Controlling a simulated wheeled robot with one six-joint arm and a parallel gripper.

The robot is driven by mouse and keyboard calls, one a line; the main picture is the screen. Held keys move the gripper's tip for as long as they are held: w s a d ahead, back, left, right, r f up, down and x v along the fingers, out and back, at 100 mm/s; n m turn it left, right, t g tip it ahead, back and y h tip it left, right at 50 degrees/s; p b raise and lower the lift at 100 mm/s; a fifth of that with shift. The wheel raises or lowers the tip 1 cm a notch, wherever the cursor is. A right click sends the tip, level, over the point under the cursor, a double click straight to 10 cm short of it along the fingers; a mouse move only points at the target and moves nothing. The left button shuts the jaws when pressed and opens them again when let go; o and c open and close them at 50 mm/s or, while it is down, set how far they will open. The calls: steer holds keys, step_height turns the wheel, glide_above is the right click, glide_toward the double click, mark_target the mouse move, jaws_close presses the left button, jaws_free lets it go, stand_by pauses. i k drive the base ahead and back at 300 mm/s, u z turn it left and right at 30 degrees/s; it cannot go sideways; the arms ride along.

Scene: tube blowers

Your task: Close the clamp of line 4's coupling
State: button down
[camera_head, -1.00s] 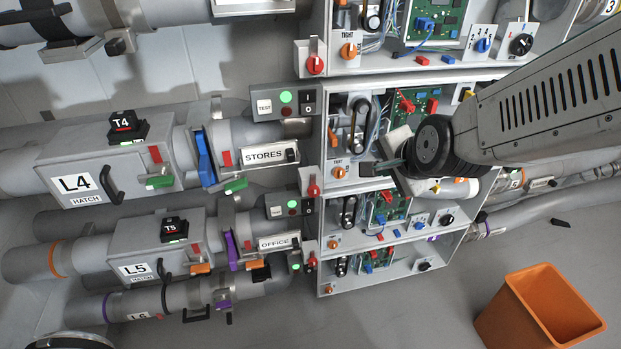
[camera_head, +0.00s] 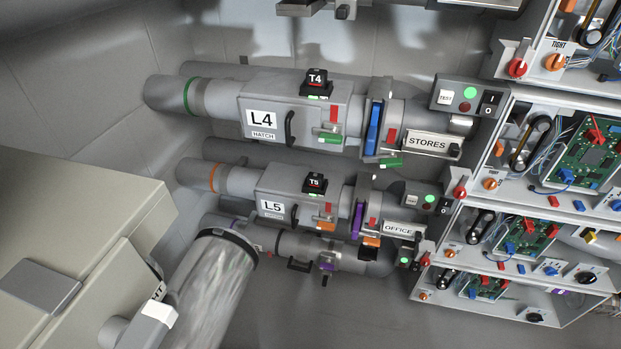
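Line 4's tube runs across the upper middle, with its grey L4 hatch box (camera_head: 262,121). Right of that box is line 4's coupling, a grey collar with a long blue lever or band (camera_head: 373,127) standing along its front. A green handle (camera_head: 390,162) sits below it and a red tab (camera_head: 392,137) to its right. Another green handle (camera_head: 328,137) and red tab (camera_head: 333,113) are on the hatch box. I cannot tell whether the coupling's clamp is open or shut. My gripper is not in view.
Line 5 (camera_head: 284,187) runs just below with a purple coupling lever (camera_head: 357,220). The STORES sign (camera_head: 428,143) and a switch box (camera_head: 468,98) lie right of line 4's coupling. Open circuit cabinets (camera_head: 525,190) fill the right. A beige box (camera_head: 85,240) and grey cylinder (camera_head: 210,285) fill the lower left.

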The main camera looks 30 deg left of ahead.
mark_target(391, 160)
steer(key=u, duration=0.75)
steer(key=k, duration=1.55)
steer(key=z, duration=0.7)
steer(key=i, duration=1)
